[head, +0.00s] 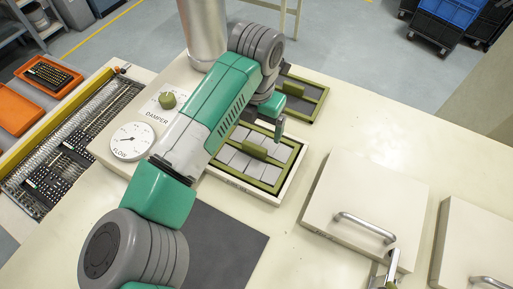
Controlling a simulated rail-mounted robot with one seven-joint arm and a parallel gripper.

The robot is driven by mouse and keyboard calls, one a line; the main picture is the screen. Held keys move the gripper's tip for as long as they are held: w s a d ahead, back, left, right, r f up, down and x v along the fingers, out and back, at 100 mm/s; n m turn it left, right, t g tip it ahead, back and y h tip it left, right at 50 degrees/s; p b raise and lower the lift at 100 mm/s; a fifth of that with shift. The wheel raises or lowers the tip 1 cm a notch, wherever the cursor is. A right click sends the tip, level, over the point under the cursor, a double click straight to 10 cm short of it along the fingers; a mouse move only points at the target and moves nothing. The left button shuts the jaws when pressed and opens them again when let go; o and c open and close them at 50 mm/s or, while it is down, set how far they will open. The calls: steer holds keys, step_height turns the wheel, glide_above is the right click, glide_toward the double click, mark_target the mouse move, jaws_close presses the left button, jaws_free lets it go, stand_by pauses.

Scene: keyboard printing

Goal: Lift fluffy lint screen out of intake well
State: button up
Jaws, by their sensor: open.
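The fluffy lint screen (270,170) has an olive-green frame covered with pale grey lint pads and a raised olive handle bar. It sits in the intake well (291,187), a pale-walled recess in the bench top. My arm hides part of the hand and the screen's left side. I cannot tell how high the fingertips are above the screen.
A second olive-framed screen (305,96), dark and without lint, lies behind my gripper. Closed covers with metal handles stand at right, one nearer (365,195) and one at the edge (478,235). A dark mat (225,245) lies in front.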

mark_target(254, 146)
steer(key=f, duration=0.2)
steer(key=f+p, duration=0.1)
steer(key=f, duration=0.3)
steer(key=shift+s+a+f, duration=0.25)
steer(key=shift+s+f, duration=0.1)
steer(key=shift+f, duration=0.05)
steer(key=c, duration=1.4)
